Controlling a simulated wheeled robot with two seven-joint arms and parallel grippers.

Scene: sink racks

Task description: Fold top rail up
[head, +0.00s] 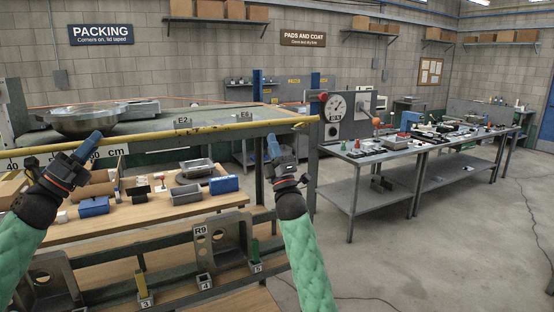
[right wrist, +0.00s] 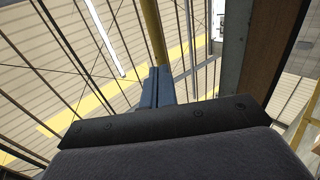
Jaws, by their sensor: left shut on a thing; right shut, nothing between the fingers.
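The top rail (head: 215,134) is a long yellow bar along the front upper edge of the rack, level with the bench top. It appears as a yellow bar in the right wrist view (right wrist: 151,32). My left gripper (head: 94,138) is at the rail's left part, its blue fingers shut on it; the fingers hide the contact. My right gripper (head: 272,147) is just below the rail's right part, fingers pointing up, shut and empty. The right wrist view shows the shut blue fingers (right wrist: 155,88) with the yellow bar beyond their tips; contact cannot be told.
A metal bowl (head: 84,120) stands on the bench top behind the rail. Below, a wooden shelf (head: 150,217) holds blue and grey boxes and small parts. A stand marked R9 (head: 220,243) is lower down.

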